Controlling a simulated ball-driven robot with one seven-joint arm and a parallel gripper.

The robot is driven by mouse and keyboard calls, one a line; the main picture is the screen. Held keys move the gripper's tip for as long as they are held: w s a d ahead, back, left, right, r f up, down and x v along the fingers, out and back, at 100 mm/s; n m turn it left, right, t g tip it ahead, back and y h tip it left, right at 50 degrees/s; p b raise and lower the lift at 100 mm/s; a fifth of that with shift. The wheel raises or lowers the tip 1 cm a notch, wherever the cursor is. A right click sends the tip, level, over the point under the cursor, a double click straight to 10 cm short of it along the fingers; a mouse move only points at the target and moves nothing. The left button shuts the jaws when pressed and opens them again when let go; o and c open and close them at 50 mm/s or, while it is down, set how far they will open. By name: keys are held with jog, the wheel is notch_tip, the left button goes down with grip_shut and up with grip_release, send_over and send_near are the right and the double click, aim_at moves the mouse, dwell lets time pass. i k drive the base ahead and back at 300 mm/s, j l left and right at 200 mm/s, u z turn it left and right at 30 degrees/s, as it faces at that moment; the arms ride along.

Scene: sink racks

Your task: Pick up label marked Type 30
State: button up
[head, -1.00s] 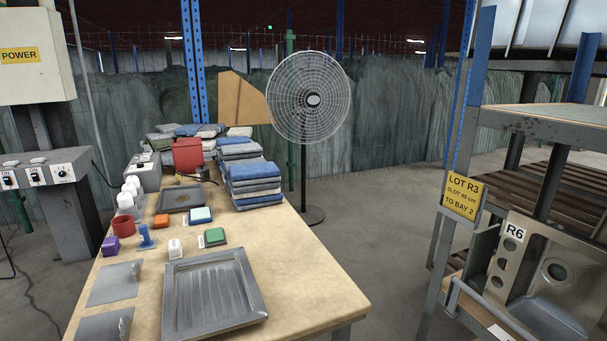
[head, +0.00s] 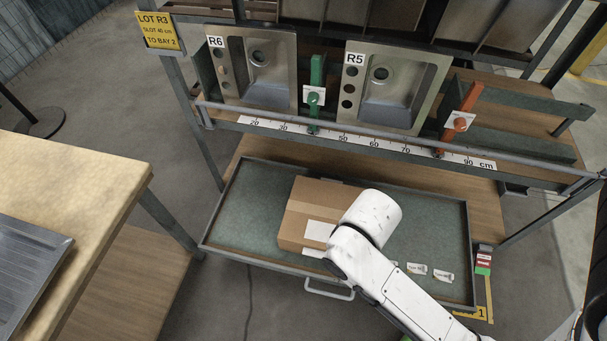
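Small white labels lie in the open green-lined drawer (head: 240,210), to the right of my white arm. One label (head: 416,268) is close to the arm, and another label (head: 443,275) lies to its right. Their print is too small to read, so I cannot tell which is marked Type 30. My arm crosses the drawer and hides part of its floor. My gripper's fingers do not show.
A cardboard box (head: 302,205) sits in the drawer, left of my arm. Above are sinks R6 (head: 228,75) and R5 (head: 425,80), a centimetre scale (head: 358,142), and green (head: 317,72) and orange (head: 470,98) markers. A workbench (head: 70,180) stands left.

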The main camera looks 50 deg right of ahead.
aim_at(412, 268)
jog(key=k+z, duration=0.1)
jog(key=k, duration=0.6)
jog(key=k+l+z, duration=0.15)
jog(key=k, duration=0.6)
jog(key=k+j+z, duration=0.1)
jog(key=j+z, duration=0.25)
jog(key=k+j+z, duration=0.15)
jog(key=j+z, duration=0.15)
jog(key=k+j+z, duration=0.2)
jog(key=z, duration=0.15)
